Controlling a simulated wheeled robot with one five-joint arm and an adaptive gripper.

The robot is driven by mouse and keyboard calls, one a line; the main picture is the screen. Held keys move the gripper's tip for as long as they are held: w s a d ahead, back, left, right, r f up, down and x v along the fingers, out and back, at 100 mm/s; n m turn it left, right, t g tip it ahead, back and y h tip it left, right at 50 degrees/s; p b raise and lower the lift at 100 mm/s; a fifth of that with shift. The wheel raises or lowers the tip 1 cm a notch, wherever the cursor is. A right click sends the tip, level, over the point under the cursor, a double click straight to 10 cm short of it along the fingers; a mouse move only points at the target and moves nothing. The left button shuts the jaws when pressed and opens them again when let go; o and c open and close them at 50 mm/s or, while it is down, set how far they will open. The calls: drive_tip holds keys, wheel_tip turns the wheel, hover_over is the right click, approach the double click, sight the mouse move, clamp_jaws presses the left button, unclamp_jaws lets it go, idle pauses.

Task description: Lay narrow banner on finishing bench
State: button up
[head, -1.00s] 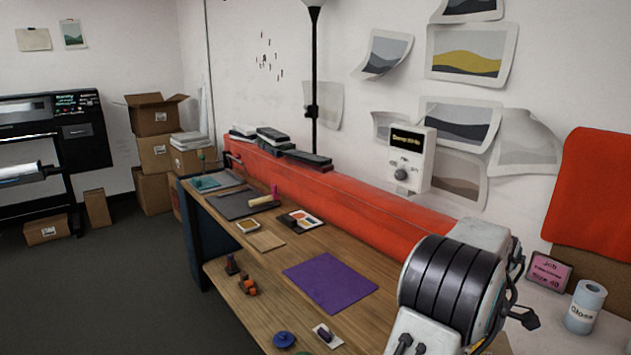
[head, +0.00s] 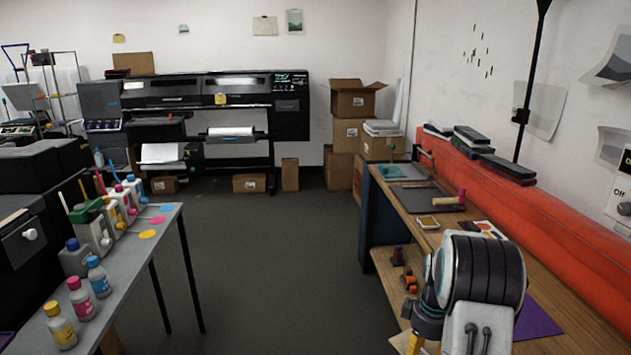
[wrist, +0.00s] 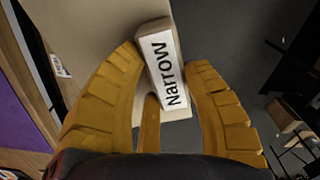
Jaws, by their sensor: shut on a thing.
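My gripper (wrist: 166,62) is shut on a pale piece with a white label reading "Narrow" (wrist: 162,70), between its yellow fingers in the wrist view. A large flat beige surface (wrist: 90,25) lies behind it; I cannot tell whether it is part of the banner. In the head view only a bit of my yellow gripper (head: 424,328) shows below my arm, and the held piece is mostly hidden. A wooden bench (head: 405,200) runs along the right wall; no sign names it. A purple sheet (head: 540,318) lies on it.
A dark mat (head: 420,198), a wooden-handled tool (head: 447,201) and small items lie on the bench. An ink table (head: 165,245) stands left, with bottles. Cardboard boxes (head: 355,100) and a large printer (head: 195,95) stand at the back. The grey floor (head: 280,270) between is clear.

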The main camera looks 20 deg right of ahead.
drive_tip(key=w+a+f, duration=0.1)
drive_tip(key=w+a, duration=0.1)
drive_tip(key=a, duration=0.6)
drive_tip(key=w+a+f+m, duration=0.1)
drive_tip(key=w+a+f, duration=0.1)
drive_tip(key=a, duration=0.6)
drive_tip(key=w+a+f, duration=0.2)
drive_tip(key=w+a, duration=0.1)
drive_tip(key=a, duration=0.6)
drive_tip(key=shift+f+m, duration=0.25)
drive_tip(key=shift+m, duration=0.15)
